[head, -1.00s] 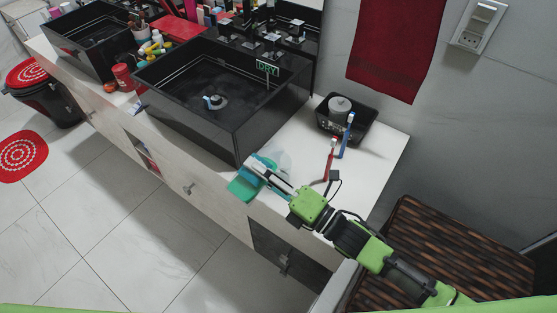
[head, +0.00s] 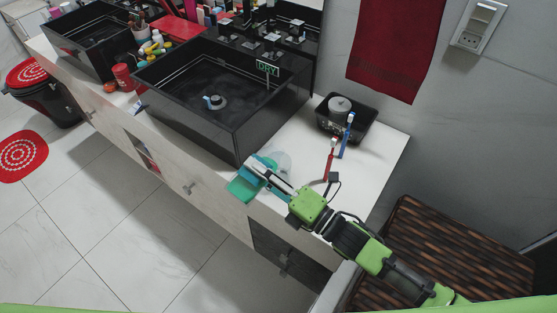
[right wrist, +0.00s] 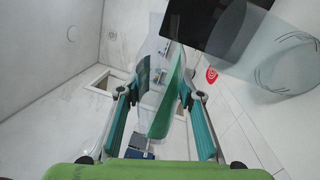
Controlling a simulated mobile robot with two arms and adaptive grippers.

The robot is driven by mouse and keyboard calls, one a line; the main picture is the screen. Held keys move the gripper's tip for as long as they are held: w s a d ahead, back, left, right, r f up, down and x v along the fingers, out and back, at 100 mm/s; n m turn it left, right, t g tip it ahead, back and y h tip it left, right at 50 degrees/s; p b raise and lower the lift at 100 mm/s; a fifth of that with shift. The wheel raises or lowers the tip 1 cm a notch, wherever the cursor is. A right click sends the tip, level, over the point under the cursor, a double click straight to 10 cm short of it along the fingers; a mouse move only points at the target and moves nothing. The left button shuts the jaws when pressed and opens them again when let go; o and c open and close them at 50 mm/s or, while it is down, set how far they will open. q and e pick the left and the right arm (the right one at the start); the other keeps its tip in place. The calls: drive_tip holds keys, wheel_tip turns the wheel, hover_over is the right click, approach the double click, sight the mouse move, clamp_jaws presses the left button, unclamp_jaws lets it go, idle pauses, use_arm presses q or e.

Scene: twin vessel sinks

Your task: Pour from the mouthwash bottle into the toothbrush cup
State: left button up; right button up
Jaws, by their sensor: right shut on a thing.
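The mouthwash bottle (head: 243,189) is clear with teal-green liquid. It is held tilted at the front edge of the white counter, left of my right gripper (head: 265,178). In the right wrist view the bottle (right wrist: 165,92) stands between the two teal fingers of my right gripper (right wrist: 166,98), which is shut on it. The liquid lies slanted along one side. The toothbrush cup (head: 283,158) is clear and hard to make out, just behind the bottle near the black sink's corner. It shows large at the upper right of the right wrist view (right wrist: 285,50). My left gripper is out of view.
A black vessel sink (head: 190,115) stands close to the left of the cup. White counter (head: 385,160) is free to the right.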

drive_tip(key=shift+m, duration=0.4)
idle(0.7)
drive_tip(key=shift+r+m+p, duration=0.5)
drive_tip(key=shift+m+p, duration=0.2)
drive_tip(key=shift+m, duration=0.1)
idle(2.3)
